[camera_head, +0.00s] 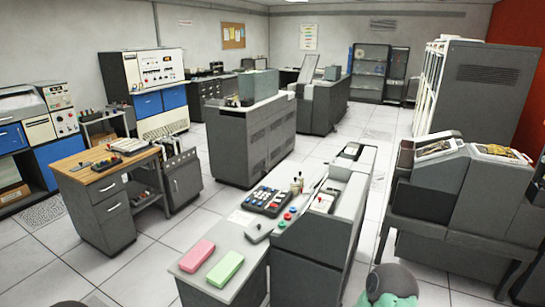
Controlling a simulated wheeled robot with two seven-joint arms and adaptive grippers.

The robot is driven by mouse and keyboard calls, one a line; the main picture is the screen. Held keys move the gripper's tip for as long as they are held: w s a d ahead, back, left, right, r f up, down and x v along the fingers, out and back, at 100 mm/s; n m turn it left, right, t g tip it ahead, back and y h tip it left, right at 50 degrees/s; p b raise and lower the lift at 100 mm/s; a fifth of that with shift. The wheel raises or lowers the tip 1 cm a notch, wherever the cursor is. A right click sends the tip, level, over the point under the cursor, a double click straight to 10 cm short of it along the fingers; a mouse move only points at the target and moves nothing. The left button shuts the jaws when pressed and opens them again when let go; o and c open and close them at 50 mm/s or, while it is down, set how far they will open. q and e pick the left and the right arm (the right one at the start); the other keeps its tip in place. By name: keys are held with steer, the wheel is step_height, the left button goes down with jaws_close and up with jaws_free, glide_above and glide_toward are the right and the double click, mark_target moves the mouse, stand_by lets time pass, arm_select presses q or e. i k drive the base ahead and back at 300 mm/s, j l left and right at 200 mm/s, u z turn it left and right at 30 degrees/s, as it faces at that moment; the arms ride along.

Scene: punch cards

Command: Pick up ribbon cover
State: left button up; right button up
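I cannot make out with certainty which thing is the ribbon cover. A grey machine desk (225,262) stands in the front middle, with a keyboard (268,201) and several coloured buttons on it. A pink block (197,255) and a green block (225,268) lie side by side on the desk's near left end. A large dark grey machine (435,190) with two sloped upper units stands at the right. Neither gripper can be made out; a rounded grey and green part at the bottom edge looks like mine.
A wood-topped desk (75,163) with small items stands at the left. A large grey cabinet machine (250,140) is in the middle behind the front desk. Tall cabinets (485,90) stand at the back right. The tiled floor (140,272) at the front left is clear.

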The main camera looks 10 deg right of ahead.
mark_target(259, 232)
steer(key=i+l+z, duration=0.2)
steer(key=i+l, duration=0.7)
steer(key=l, duration=1.1)
steer(key=z, duration=0.35)
